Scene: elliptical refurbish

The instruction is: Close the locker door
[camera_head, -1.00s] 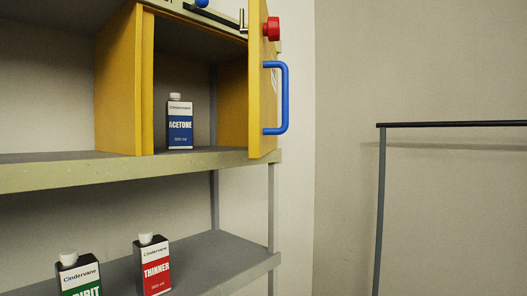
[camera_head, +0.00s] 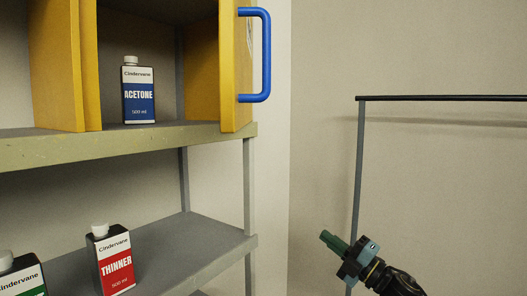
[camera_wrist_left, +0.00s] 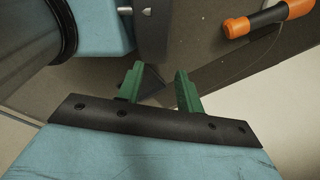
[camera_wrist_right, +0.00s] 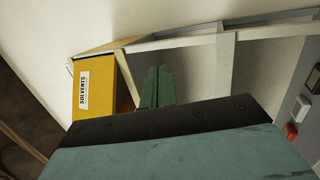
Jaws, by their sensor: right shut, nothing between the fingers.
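The yellow locker (camera_head: 55,75) stands on the upper shelf with its front open. Its door (camera_head: 234,75) stands swung out at the right side, seen nearly edge-on, with a blue handle (camera_head: 268,55) on its outer face. A yellow panel with a SOLVENTS label (camera_wrist_right: 83,92) shows in the right wrist view. My right gripper (camera_head: 328,238) is at the lower right of the head view, below and right of the handle, apart from the door. Its fingers (camera_wrist_right: 157,85) are shut together and empty. My left gripper (camera_wrist_left: 158,84) shows only in its wrist view, fingers apart and empty.
An acetone bottle (camera_head: 138,98) stands inside the locker. A thinner bottle (camera_head: 112,262) and a green-labelled bottle (camera_head: 22,280) stand on the lower shelf (camera_head: 210,235). A dark-topped rail (camera_head: 440,98) is at the right. An orange-handled object (camera_wrist_left: 266,18) shows in the left wrist view.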

